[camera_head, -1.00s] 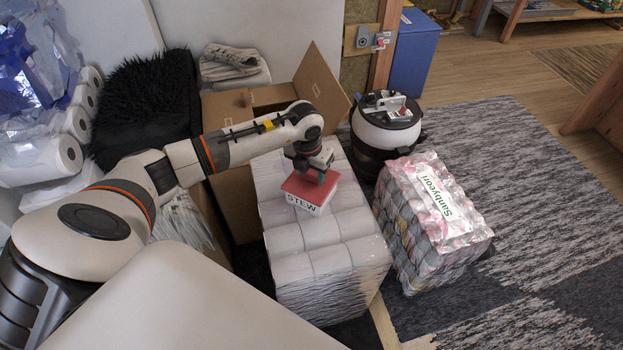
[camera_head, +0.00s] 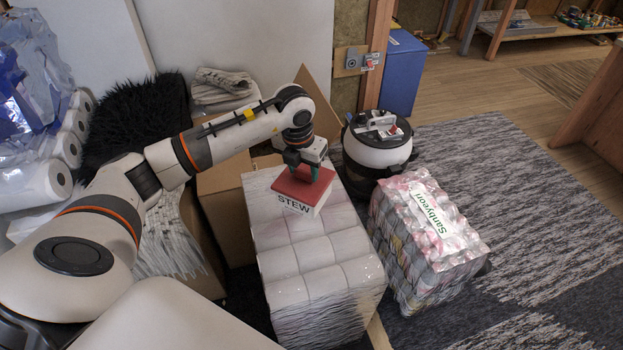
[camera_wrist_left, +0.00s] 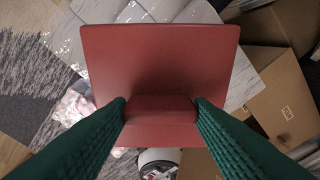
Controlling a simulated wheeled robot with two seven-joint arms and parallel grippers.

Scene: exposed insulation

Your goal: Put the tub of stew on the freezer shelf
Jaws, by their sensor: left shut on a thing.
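The tub of stew (camera_head: 300,200) is a small box with a red top and a white side marked STEW. It is over the far part of the white wrapped pack (camera_head: 310,262) in the head view; I cannot tell if it touches it. My left gripper (camera_head: 304,172) comes down from above and is shut on the tub's top. In the left wrist view, the green fingers (camera_wrist_left: 160,106) close on a raised red grip in the middle of the tub's red lid (camera_wrist_left: 160,62). I see no freezer shelf. My right gripper is not in view.
A patterned pack marked Sanbyeori (camera_head: 425,235) stands right of the white pack. A round black and white appliance (camera_head: 378,150) is behind it. An open cardboard box (camera_head: 228,205) and a black furry item (camera_head: 138,110) are at left. The grey rug (camera_head: 520,210) at right is clear.

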